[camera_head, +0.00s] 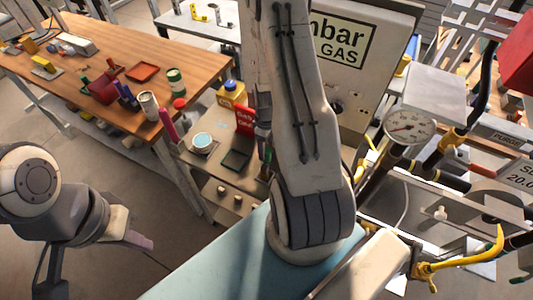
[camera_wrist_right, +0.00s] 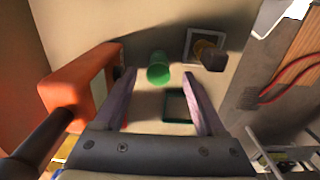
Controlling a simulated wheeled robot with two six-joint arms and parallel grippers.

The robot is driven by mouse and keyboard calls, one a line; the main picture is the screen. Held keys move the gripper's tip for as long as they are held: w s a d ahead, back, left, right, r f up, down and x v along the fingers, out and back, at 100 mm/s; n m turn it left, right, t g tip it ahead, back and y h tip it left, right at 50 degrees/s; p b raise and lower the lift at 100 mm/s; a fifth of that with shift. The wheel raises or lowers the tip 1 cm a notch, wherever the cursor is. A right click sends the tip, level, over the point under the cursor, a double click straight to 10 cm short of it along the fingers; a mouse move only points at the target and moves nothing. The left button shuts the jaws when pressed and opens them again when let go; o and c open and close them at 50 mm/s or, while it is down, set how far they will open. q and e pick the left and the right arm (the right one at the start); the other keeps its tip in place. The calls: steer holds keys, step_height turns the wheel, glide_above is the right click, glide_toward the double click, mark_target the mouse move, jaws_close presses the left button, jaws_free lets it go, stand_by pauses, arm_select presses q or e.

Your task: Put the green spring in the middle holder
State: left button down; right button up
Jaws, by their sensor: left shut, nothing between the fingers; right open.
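In the right wrist view, a green cylinder (camera_wrist_right: 158,69), which looks like the green spring, shows beyond and between the fingertips of my right gripper (camera_wrist_right: 166,76). The gripper is open and nothing is held. In the head view, my right arm hides most of that gripper, and I cannot make out the spring clearly. Three small round pieces stand on the cart's lower shelf, the middle one (camera_head: 221,190) between the others; they may be the holders, but I cannot tell for sure. My left gripper (camera_head: 143,240) is shut and empty at the lower left, away from the cart.
A wooden workbench (camera_head: 110,50) stands behind left. A gauge (camera_head: 409,126) and pipes crowd the right.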

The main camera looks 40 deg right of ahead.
mark_target(267, 150)
steer(key=shift+d+f+p, duration=0.15)
steer(key=shift+f+p, duration=0.2)
steer(key=shift+f, duration=1.2)
jaws_close()
steer(key=shift+r, duration=0.1)
